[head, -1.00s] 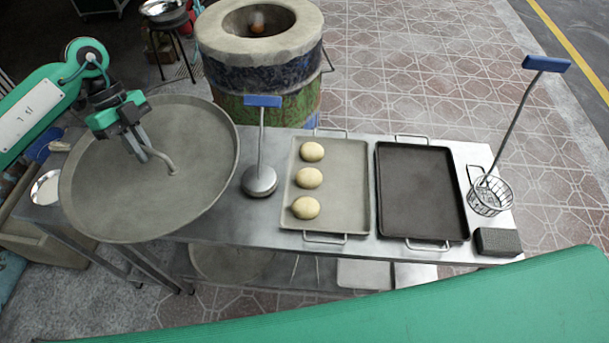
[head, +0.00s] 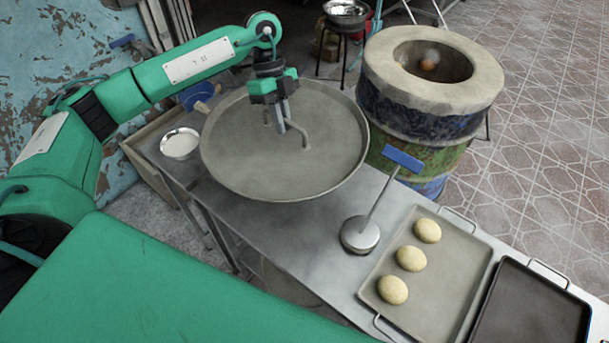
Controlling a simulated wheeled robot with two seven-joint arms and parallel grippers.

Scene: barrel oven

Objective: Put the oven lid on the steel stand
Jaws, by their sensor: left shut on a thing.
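The oven lid (head: 235,165) is a wide, round grey disc with a bent handle (head: 300,130) at its middle. My left gripper (head: 283,120) is shut on the lid's handle from above. The lid is over the left end of the steel table (head: 290,235) and hides much of it. I cannot tell whether the lid touches the tabletop. The barrel oven (head: 415,125) stands behind and to the right, its round mouth open. No separate steel stand can be told apart from the table with certainty. My right gripper is not in view.
A bowl of white powder (head: 180,143) sits left of the lid. A blue-handled press (head: 360,235) stands close to its lower right. Further right are a tray (head: 455,265) with three dough balls and a dark tray (head: 530,315). A metal bowl (head: 346,12) rests on a stool at the back.

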